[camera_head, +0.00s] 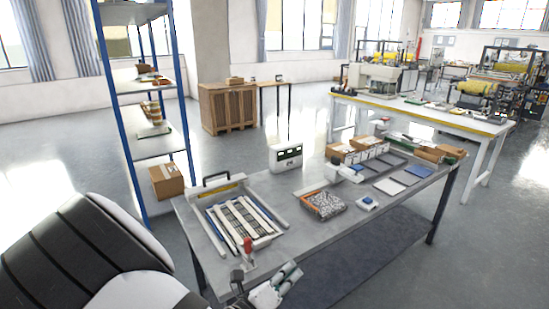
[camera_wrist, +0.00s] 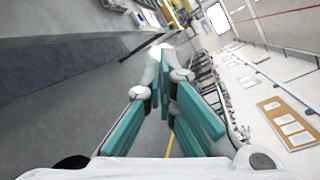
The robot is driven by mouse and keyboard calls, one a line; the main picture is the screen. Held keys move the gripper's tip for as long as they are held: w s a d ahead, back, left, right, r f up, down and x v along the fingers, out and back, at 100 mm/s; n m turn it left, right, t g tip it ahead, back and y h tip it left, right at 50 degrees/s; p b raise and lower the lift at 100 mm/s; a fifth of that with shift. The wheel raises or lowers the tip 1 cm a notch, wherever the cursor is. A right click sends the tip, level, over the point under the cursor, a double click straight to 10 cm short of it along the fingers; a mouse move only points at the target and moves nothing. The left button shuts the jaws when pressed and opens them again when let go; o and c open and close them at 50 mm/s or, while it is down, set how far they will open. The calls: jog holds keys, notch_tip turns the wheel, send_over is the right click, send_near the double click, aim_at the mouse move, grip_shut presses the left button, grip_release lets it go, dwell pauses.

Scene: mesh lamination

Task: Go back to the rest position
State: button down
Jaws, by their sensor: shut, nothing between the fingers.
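My gripper (camera_wrist: 166,62) fills the middle of the wrist view. Its teal-padded fingers run together toward their tips, shut with nothing between them. In the camera_head view, a white and grey-green part that looks like my gripper (camera_head: 283,280) shows at the bottom middle, by the front edge of the grey workbench (camera_head: 310,237). It is partly cut off by the frame. The wrist view is tilted and shows no bench object between the fingers.
A blue-posted shelf (camera_head: 160,146) stands behind. A white table (camera_head: 420,114) stands at the back right.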

jog(key=s+d+r+m+g+y, duration=0.1)
jog(key=s+d+r+m+g, duration=0.45)
jog(key=d+m, duration=0.35)
jog(key=s+d+r+m+g+y, duration=0.1)
jog(key=s+d+r+m+g, duration=0.4)
jog(key=m, duration=0.7)
jog(key=s+d+r+m+t+y, duration=0.1)
jog(key=s+r+m+y, duration=0.7)
jog(key=m, duration=1)
jog(key=shift+s+d+r+t+y, duration=0.35)
jog(key=shift+s+r+t, duration=0.4)
jog(key=shift+s+r, duration=1.8)
jog(key=shift+w+r, duration=0.65)
jog(key=shift+w, duration=0.05)
